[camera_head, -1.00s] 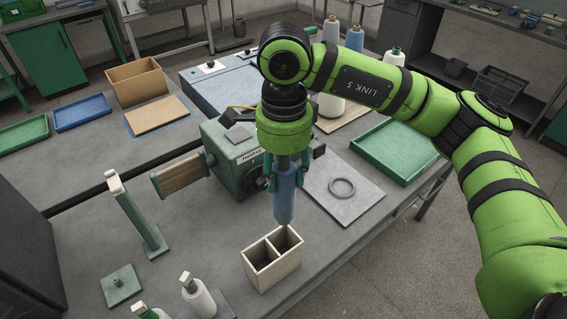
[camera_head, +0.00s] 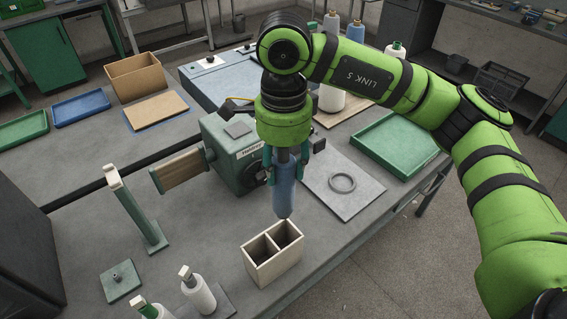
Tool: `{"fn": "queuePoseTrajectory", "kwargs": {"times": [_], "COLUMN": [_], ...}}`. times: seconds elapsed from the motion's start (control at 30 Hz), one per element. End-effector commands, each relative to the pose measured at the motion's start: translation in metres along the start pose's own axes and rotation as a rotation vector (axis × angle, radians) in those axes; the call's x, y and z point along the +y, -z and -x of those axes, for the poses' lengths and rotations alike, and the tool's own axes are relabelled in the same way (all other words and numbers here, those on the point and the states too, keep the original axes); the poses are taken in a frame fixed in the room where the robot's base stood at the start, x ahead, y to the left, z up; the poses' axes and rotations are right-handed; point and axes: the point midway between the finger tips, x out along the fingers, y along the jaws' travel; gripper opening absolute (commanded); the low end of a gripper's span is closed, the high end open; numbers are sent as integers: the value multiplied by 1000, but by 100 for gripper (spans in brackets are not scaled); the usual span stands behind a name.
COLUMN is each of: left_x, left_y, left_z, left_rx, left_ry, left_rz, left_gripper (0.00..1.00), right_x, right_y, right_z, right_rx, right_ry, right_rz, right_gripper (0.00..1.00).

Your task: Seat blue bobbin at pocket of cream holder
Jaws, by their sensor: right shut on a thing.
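The blue bobbin (camera_head: 284,197) hangs upright in my right gripper (camera_head: 284,170), which is shut on its upper part. The bobbin's lower tip is above the back of the cream holder (camera_head: 262,273), near its right pocket. The holder is an open box with two dark pockets side by side, and both look empty. I cannot tell whether the tip is just above the rim or behind it. My left gripper is not in view.
A green winder (camera_head: 233,158) stands behind and left of the bobbin. A grey plate with a ring (camera_head: 343,183) lies to the right. A green post (camera_head: 138,212) stands at left. White bobbins (camera_head: 199,293) stand at the front left. A green tray (camera_head: 397,148) lies at right.

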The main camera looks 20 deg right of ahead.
Motion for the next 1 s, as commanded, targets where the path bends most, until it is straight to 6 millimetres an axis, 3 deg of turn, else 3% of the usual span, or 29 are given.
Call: {"fn": "queuePoseTrajectory", "kwargs": {"times": [1.0], "left_x": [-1], "left_y": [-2], "left_z": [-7], "left_rx": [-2], "left_ry": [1], "left_rz": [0], "left_gripper": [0], "right_x": [1], "right_y": [0], "right_z": [0], "right_rx": [0], "right_ry": [1], "right_rz": [0], "right_gripper": [18]}}
